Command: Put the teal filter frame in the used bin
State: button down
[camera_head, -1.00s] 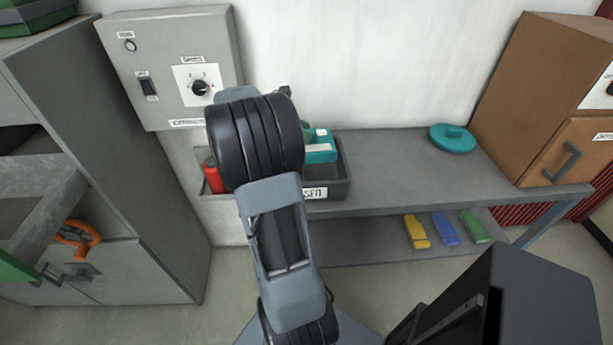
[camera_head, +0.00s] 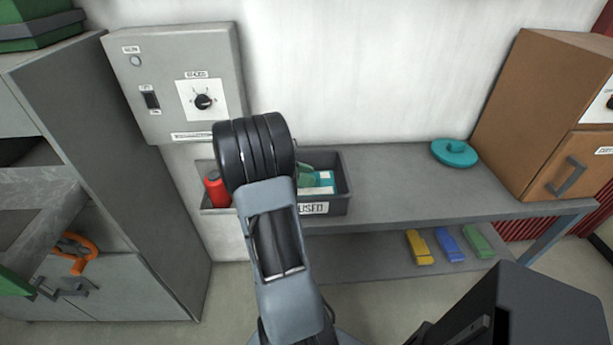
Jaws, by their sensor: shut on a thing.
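The teal filter frame (camera_head: 321,189), a teal piece with white faces, shows inside the used bin, low between its walls. The used bin (camera_head: 347,186) is a dark grey open tray with a "USED" label, standing on the left of the grey bench. My black wrist stands in front of the bin's left part and hides my gripper's fingertips and part of the frame. The frame has moved down along with my arm, in keeping with a shut hold. I cannot see whether the frame touches the bin floor. A dull green piece (camera_head: 306,174) shows beside it; its nature is unclear.
A red cylinder (camera_head: 216,189) stands left of the bin. A grey control box (camera_head: 180,85) hangs above. A teal lid (camera_head: 454,153) and a brown cabinet (camera_head: 540,110) are at right. The bench (camera_head: 400,195) right of the bin is clear. Yellow, blue and green blocks lie below.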

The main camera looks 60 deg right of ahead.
jog(key=shift+f, duration=0.55)
jog(key=c, duration=0.8)
grip_release()
jog(key=shift+c, duration=0.2)
jog(key=shift+r, duration=0.3)
jog(key=v, duration=1.1)
jog(key=s+a+m+t+y, duration=0.1)
jog(key=a+t, duration=0.3)
jog(key=a, duration=0.6)
jog(key=s+a+m+t+y, duration=0.2)
jog(key=a+m+t+y, duration=0.1)
jog(key=a, duration=0.7)
jog(key=s+a+f+m+t+y, duration=0.1)
jog(key=a+m+t+y, duration=0.2)
jog(key=a+t, duration=0.4)
jog(key=a, duration=0.3)
jog(key=shift+s+y, duration=0.15)
jog(key=shift+y, duration=0.25)
